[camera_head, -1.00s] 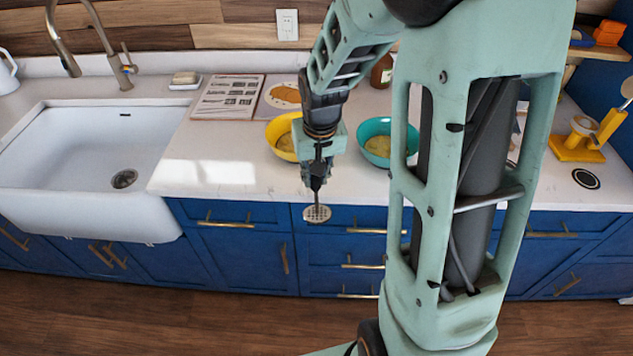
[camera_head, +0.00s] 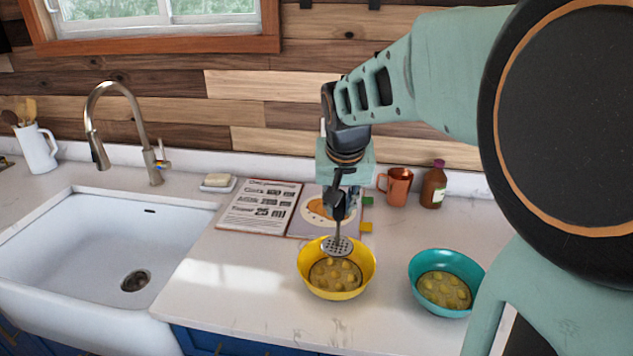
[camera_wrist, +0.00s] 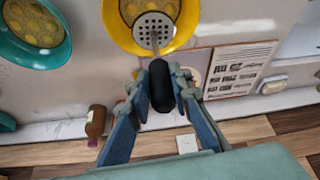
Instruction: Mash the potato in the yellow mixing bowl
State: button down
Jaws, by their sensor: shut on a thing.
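The yellow mixing bowl (camera_head: 311,287) stands on the counter with several potato pieces (camera_head: 333,274) inside; it also shows in the wrist view (camera_wrist: 187,35). My gripper (camera_head: 338,198) is shut on the dark handle of a masher (camera_wrist: 160,84). The masher's round perforated metal plate (camera_head: 337,246) hangs face down at the bowl's far rim, overlapping the bowl's opening in both views. Whether the plate touches the potato cannot be told for sure; it appears above it. Part of the potato is hidden behind the plate in the wrist view.
A teal bowl (camera_head: 420,268) with similar potato pieces stands to the right. An open recipe book (camera_head: 258,208) lies behind the yellow bowl. A copper mug (camera_head: 397,186) and a brown bottle (camera_head: 433,186) stand at the back. The sink (camera_head: 95,255) is at left.

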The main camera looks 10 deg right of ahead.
aim_at(337, 249)
jog(key=shift+w+f, duration=0.1)
jog(key=shift+f+b, duration=3.05)
jog(key=shift+f, duration=1.05)
jog(key=shift+f+b, duration=0.85)
jog(key=shift+f, duration=0.2)
jog(key=shift+f+b, duration=0.75)
jog(key=shift+s+f, duration=0.2)
jog(key=shift+r, duration=0.1)
